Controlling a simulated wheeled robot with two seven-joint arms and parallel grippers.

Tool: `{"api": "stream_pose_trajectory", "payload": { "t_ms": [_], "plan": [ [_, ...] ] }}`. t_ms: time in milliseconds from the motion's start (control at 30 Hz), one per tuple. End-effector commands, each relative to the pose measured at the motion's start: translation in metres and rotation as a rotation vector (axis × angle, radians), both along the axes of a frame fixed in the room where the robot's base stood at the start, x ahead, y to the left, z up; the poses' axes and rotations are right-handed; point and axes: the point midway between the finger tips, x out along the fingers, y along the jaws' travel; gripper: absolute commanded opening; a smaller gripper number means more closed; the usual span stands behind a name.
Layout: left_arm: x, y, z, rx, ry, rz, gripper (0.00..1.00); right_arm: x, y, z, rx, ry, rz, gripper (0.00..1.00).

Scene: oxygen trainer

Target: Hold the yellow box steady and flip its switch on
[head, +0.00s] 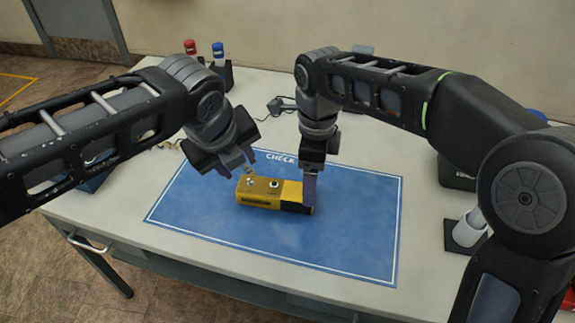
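The yellow box (262,201) lies on the blue mat (350,233), with a small metal toggle switch (250,182) and a dark round part (274,184) on its top. My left gripper (238,165) is open and empty, just above and behind the box's left end, near the switch but apparently apart from it. My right gripper (309,190) points down at the box's right end, with a finger against or right beside it. Its other finger is hidden, so its grip on the box cannot be made out.
The mat, marked "CHECK", lies on a pale table (190,252) and is clear in front of the box. A rack with a red-topped item (190,48) and a blue-topped item (218,52) stands at the back. A white cylinder in a dark holder (466,236) stands at right.

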Motion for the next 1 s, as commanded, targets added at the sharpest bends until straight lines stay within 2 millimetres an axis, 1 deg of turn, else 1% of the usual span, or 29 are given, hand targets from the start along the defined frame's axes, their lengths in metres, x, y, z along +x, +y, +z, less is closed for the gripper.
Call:
{"api": "stream_pose_trajectory", "payload": {
  "t_ms": [300,400,533,800,1000],
  "plan": [
    [0.000,0.000,0.000,0.000,0.000,0.001,0.36,-0.001,-0.001,-0.047,-0.002,0.003,0.000,0.83],
    [0.000,0.000,0.000,0.000,0.000,0.001,0.36,0.000,-0.001,-0.057,-0.002,0.001,0.000,0.83],
    [0.000,0.000,0.000,0.000,0.000,0.001,0.36,0.000,-0.001,-0.064,0.000,0.000,0.000,0.83],
    [0.000,0.000,0.000,0.000,0.000,0.001,0.36,0.000,0.000,-0.064,0.000,0.000,0.000,0.82],
    [0.000,0.000,0.000,0.000,0.000,0.001,0.36,0.000,0.000,-0.064,0.000,-0.001,0.000,0.66]
  ]
}}
